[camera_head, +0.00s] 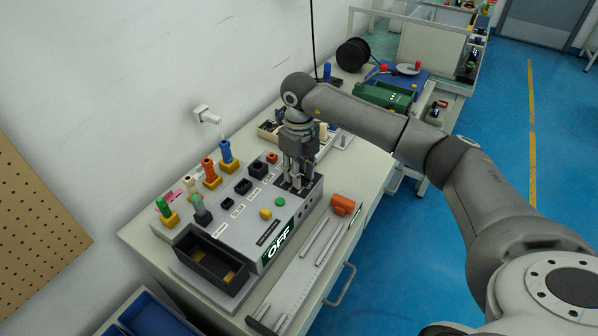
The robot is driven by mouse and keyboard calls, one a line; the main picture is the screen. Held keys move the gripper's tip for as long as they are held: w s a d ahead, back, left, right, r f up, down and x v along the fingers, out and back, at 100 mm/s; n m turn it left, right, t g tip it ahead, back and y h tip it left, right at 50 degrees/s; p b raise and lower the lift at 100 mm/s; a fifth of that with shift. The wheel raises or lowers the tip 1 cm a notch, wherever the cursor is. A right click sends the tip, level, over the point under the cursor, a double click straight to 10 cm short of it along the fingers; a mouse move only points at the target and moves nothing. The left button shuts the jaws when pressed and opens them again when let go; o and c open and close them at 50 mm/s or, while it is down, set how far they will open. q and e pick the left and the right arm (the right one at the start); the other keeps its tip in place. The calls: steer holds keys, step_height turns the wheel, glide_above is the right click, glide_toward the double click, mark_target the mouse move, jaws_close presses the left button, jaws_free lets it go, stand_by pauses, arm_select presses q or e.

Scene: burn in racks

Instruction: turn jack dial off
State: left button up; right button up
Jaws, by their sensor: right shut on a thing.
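A grey control box (240,234) with several knobs and buttons stands on the white bench. A dark label on its front reads "OFF" (279,243). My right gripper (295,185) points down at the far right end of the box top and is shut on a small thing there. I take this to be the jack dial, but the fingers hide it, so its setting cannot be seen. My left gripper is not in view.
A black open bin (212,262) sits at the box's left end. Colored plugs, including a blue one (226,151), stand along the wall side. An orange tool (343,205) and metal rods lie at the bench's front edge. A green case (383,95) is further back.

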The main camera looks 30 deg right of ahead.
steer(key=o, duration=1)
step_height(320, 180, up, 12)
steer(key=shift+r, duration=0.1)
stand_by(0.5)
